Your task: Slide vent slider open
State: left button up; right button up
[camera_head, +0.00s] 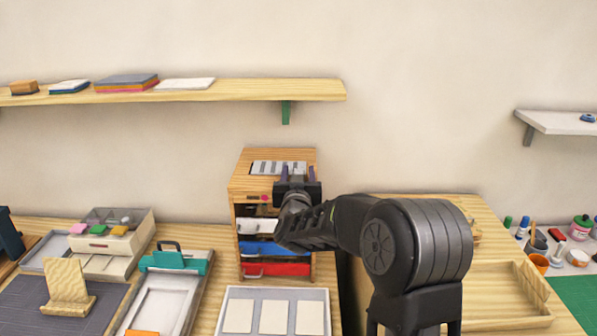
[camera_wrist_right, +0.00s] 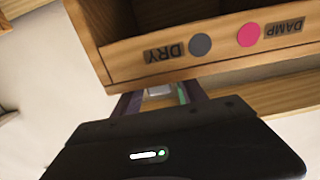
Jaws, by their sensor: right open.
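A wooden cabinet (camera_head: 242,184) stands against the wall. Its top carries a pale grey vent panel (camera_head: 266,166) with dark slots, which looks like the vent slider; its front edge is partly covered by my gripper. My right gripper (camera_head: 297,175) is open at the front upper edge of the cabinet, just in front of the vent panel. In the right wrist view, the fingers of this gripper (camera_wrist_right: 157,92) reach past the edge of the wooden cabinet (camera_wrist_right: 120,68), which bears a grey DRY dot (camera_wrist_right: 200,44) and a pink DAMP dot (camera_wrist_right: 248,35). Contact cannot be told.
Below are white, blue (camera_head: 262,249) and red (camera_head: 275,269) drawers, partly behind my right arm. A tray with cards (camera_head: 222,321) lies in front. A wall shelf (camera_head: 225,90) hangs above left. A wooden tray (camera_head: 535,290) and paint pots stand right.

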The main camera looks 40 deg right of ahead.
jog(key=shift+w+d, duration=0.15)
jog(key=shift+c, duration=0.2)
grip_shut()
dwell(0.3)
dwell(0.9)
